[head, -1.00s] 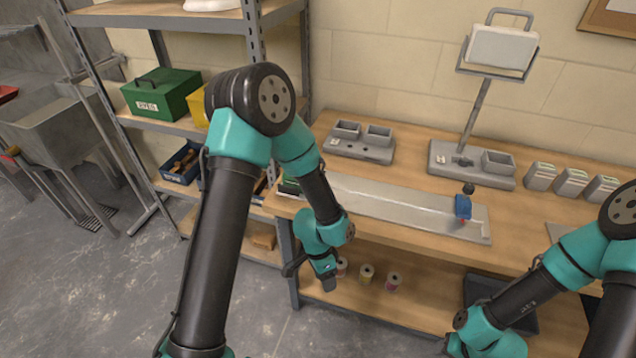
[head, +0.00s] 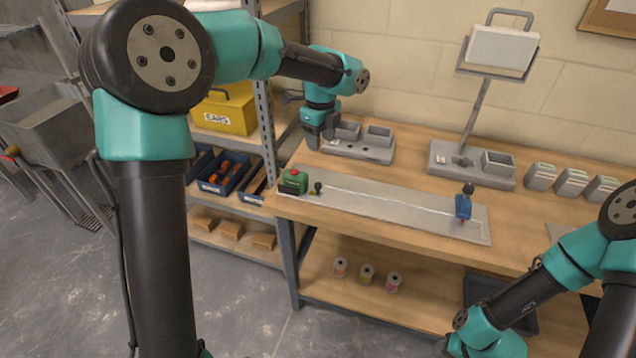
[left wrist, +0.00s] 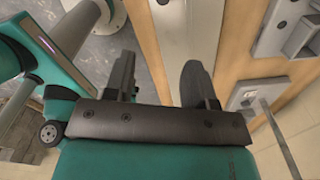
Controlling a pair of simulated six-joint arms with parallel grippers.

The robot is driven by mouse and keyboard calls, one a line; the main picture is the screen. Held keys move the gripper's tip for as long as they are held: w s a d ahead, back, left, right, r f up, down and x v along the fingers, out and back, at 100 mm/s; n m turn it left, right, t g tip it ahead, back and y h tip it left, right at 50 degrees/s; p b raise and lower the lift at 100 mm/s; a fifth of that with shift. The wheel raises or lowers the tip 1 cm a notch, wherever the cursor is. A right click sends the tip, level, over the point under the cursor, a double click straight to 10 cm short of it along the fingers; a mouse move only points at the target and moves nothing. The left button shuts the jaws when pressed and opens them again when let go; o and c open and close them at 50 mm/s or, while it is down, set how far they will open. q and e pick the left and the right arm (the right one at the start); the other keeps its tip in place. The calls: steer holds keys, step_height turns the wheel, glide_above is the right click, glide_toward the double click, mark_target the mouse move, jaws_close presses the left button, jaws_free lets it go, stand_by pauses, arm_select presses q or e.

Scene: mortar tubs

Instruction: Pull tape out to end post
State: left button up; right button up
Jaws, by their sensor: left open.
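A green tape case (head: 293,181) sits at the left end of a long grey board (head: 390,213) on the bench. A small dark-knobbed post (head: 318,188) stands beside it. A thin pale line runs along the board; I cannot tell whether it is tape. A blue piece (head: 463,207) stands near the board's right end, with a dark-knobbed post (head: 468,188) at it. My left gripper (head: 318,140) is above the bench's back left, behind and above the tape case. In the left wrist view its jaws (left wrist: 158,80) are apart and empty. My right gripper is out of frame.
A grey double-tub holder (head: 358,150) stands close to the left gripper. A stand with a tilted panel (head: 500,48) and several small grey tubs (head: 570,181) are farther right. Metal shelving (head: 265,130) borders the bench's left. The board's front side is clear.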

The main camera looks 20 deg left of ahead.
mark_target(318, 184)
arm_select(q)
steer(key=shift+w+a+r, duration=0.2)
steer(key=shift+a+r, duration=0.25)
steer(key=shift+r, duration=0.1)
step_height(318, 184, down, 18)
steer(key=shift+r, duration=0.25)
stand_by(0.3)
jaws_close()
stand_by(0.4)
